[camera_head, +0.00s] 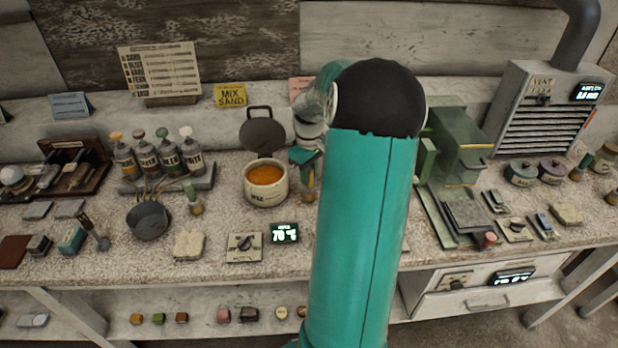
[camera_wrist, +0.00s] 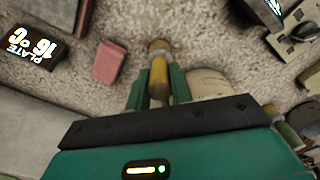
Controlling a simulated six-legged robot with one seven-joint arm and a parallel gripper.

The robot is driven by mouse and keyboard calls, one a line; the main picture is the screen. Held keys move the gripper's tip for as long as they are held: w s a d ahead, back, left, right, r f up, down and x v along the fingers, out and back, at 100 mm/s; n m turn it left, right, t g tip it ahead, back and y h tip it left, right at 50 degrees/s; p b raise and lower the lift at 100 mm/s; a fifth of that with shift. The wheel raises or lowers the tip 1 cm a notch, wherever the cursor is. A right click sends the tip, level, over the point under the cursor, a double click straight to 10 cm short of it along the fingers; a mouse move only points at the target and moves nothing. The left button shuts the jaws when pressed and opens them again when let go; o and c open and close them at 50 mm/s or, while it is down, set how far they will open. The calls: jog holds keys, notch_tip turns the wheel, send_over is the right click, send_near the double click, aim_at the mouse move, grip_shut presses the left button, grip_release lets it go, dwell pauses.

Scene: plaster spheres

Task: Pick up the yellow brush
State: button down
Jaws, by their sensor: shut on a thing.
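The yellow brush (camera_wrist: 158,68) stands between the two green fingers of my gripper (camera_wrist: 160,88) in the wrist view. It has a yellow body and a tan and grey end pointing away from the palm. The fingers are shut on it from both sides. In the camera_head view my gripper (camera_head: 307,178) is just left of my teal arm, low over the bench, with a bit of yellow at its fingers. My arm hides much of the area there. I cannot tell whether the brush touches the bench.
A pot with orange contents (camera_head: 266,185) stands left of my gripper. A pale round container (camera_wrist: 208,84) is close beside the right finger. A pink block (camera_wrist: 109,62) and a plate display (camera_wrist: 30,45) lie to the left in the wrist view. Speckled bench shows ahead.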

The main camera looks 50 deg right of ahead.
notch_tip(320, 180, up, 2)
jog(key=shift+r, duration=0.2)
jog(key=a+r, duration=1)
jog(key=a, duration=0.4)
dwell(0.9)
jog(key=w+d+t, duration=0.4)
jog(key=w+d, duration=0.5)
jog(key=shift+y, duration=0.4)
jog(key=shift+w+d+f, duration=0.1)
jog(key=shift+f, duration=1.4)
jog(key=shift+w+d+f, duration=0.1)
jog(key=shift+f, duration=1.35)
jog(key=shift+s+f, duration=0.1)
jog(key=shift+f, duration=0.65)
notch_tip(320, 180, up, 7)
